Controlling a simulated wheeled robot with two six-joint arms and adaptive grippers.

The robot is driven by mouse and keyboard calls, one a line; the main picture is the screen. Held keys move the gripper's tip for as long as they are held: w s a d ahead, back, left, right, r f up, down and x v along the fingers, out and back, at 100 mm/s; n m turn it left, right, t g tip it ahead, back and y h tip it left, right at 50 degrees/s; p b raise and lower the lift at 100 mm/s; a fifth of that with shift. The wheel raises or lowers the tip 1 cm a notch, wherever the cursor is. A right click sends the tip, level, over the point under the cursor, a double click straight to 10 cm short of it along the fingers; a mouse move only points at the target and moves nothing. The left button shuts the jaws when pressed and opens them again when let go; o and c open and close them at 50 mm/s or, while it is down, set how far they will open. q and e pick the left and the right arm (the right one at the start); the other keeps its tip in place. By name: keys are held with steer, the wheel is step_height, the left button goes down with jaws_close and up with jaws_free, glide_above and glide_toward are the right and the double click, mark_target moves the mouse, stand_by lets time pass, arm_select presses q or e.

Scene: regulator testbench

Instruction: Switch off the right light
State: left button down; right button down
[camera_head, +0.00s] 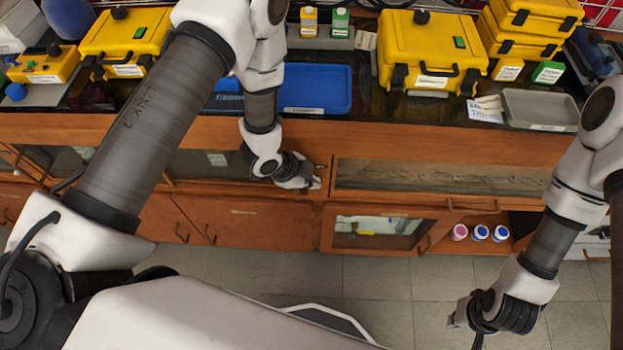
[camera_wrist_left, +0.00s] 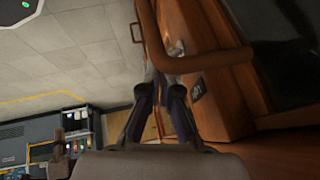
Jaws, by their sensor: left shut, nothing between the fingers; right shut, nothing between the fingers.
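No light or light switch can be clearly made out in either view. My left gripper (camera_head: 316,182) is shut and empty in front of the wooden bench, just below its top edge. In the left wrist view its fingers (camera_wrist_left: 170,88) sit close together beside a brown curved handle (camera_wrist_left: 205,62). A small dark plate with a pale mark (camera_wrist_left: 197,90) is on the wood right of the fingers; I cannot tell what it is. My right gripper (camera_head: 458,320) is shut and empty over the floor at the lower right.
The wooden bench (camera_head: 400,150) has drawers and cupboards below. On top are yellow cases (camera_head: 430,50), a blue tray (camera_head: 320,90) and a grey tray (camera_head: 540,108). An open shelf holds small bottles (camera_head: 480,232). Tiled floor (camera_head: 390,285) is clear in front.

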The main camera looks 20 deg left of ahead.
arm_select(q)
steer(key=shift+s+f+t+b, duration=0.15)
steer(key=shift+t+b, duration=0.15)
steer(key=shift+b, duration=0.15)
